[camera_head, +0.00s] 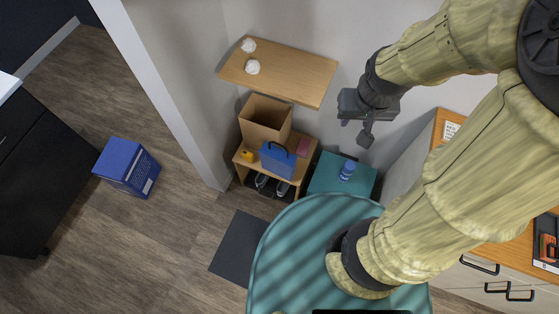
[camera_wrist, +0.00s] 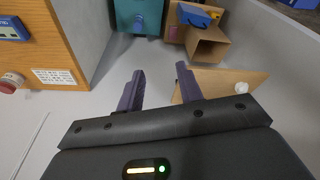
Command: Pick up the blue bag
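The blue bag (camera_head: 278,162) stands upright on a small wooden bench (camera_head: 301,170), with its dark handle arching up.
An open cardboard box (camera_head: 262,115) stands behind the bag, under a wooden wall shelf (camera_head: 290,75). A yellow item (camera_head: 247,155) and a pinkish item (camera_head: 304,147) flank the bag. A teal cabinet (camera_head: 325,177) with a blue bottle (camera_head: 347,171) stands to the right. Shoes sit below.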

